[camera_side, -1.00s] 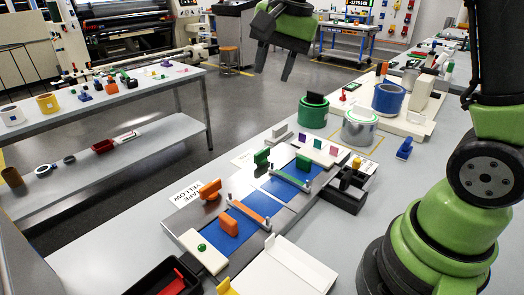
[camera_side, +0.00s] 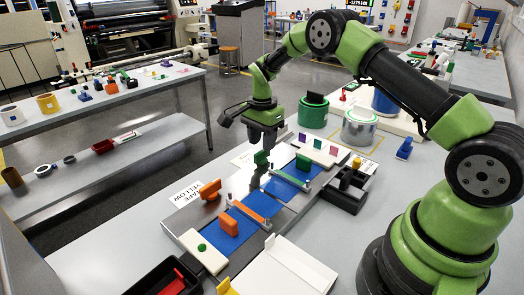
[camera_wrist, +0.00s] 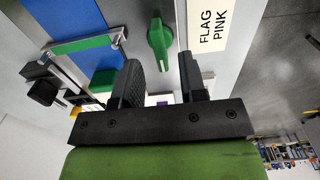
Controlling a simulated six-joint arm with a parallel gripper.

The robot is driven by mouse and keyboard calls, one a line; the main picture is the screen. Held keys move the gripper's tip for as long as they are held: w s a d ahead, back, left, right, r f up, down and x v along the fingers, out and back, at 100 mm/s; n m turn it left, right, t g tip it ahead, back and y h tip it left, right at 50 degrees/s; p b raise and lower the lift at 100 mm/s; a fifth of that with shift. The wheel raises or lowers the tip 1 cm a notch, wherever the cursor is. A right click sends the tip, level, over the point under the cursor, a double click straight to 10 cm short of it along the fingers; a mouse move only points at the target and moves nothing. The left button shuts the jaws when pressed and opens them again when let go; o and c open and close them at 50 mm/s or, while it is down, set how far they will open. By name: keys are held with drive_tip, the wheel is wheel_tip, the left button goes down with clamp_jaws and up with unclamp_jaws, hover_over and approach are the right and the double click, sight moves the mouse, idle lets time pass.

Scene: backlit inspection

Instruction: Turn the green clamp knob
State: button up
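The green clamp knob (camera_side: 261,158) stands on the far left edge of the grey fixture plate, right under my gripper (camera_side: 261,145), which partly covers it in the side view. In the wrist view the knob (camera_wrist: 159,40) is a green bar handle on a round base, its bar running roughly up and down the picture. My gripper (camera_wrist: 160,65) is open there, with one dark finger on each side of a clear gap. The knob appears just beyond the fingertips, in line with the gap, and nothing is between the fingers. I see no contact.
An orange knob (camera_side: 209,190) stands nearer on the same plate, with a blue strip (camera_side: 232,240) beside it. A green can (camera_side: 313,112) and a silver can (camera_side: 359,127) stand to the right. A "FLAG PINK" label (camera_wrist: 209,30) lies beside the knob.

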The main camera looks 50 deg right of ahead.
sight(262, 155)
drive_tip(key=shift+f, duration=1.8)
clamp_jaws()
